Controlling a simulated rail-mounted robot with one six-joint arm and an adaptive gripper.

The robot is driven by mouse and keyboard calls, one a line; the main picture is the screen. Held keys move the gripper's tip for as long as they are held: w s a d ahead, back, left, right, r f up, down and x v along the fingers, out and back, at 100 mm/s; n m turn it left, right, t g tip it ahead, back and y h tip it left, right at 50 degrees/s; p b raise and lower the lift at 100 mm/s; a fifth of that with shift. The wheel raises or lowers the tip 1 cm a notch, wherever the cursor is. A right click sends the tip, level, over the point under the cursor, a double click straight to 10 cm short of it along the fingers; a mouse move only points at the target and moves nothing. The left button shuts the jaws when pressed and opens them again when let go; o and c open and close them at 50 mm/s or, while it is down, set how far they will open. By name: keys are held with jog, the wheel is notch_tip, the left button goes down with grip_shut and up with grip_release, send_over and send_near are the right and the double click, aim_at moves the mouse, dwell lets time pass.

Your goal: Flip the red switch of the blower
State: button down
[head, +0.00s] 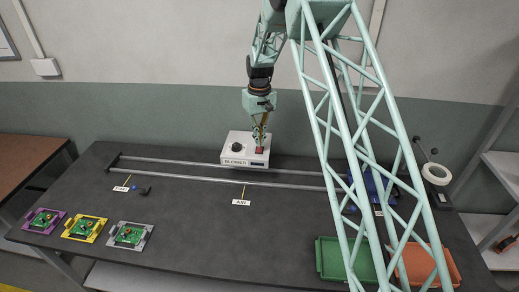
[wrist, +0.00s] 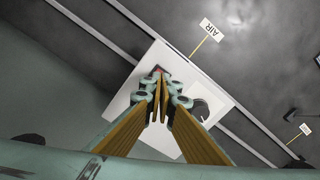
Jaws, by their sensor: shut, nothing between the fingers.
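The blower (head: 234,152) is a white box with a "BLOWER" label on its front, standing at the back of the dark table. Its red switch (head: 259,150) is on the right part of its top, and a black round knob (head: 238,147) is on the left part. My gripper (head: 258,142) points down just over the red switch, fingers shut and empty. In the wrist view the fingertips (wrist: 160,74) lie over the switch (wrist: 162,70), and a small red part shows past them. I cannot tell whether they touch it or which way the switch is tipped.
Two rails (head: 200,179) run along the table, with an "AIR" sign (head: 241,202) by the front one. Purple, yellow (head: 84,228) and grey board holders lie at left. Green (head: 340,262) and orange (head: 416,268) bins stand at right. The middle front of the table is clear.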

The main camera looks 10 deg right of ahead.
aim_at(260, 151)
jog(key=shift+r+p, duration=0.6)
jog(key=shift+r, duration=1.15)
jog(key=s+r+m+t+b, duration=0.15)
jog(key=s+r+b, duration=0.35)
jog(key=s+r, duration=2.25)
jog(key=s+f+t+b, duration=0.2)
jog(key=s+b, duration=0.3)
jog(key=s, duration=3.1)
jog(key=shift+s+f+m+b, duration=0.3)
jog(key=shift+s+m, duration=0.05)
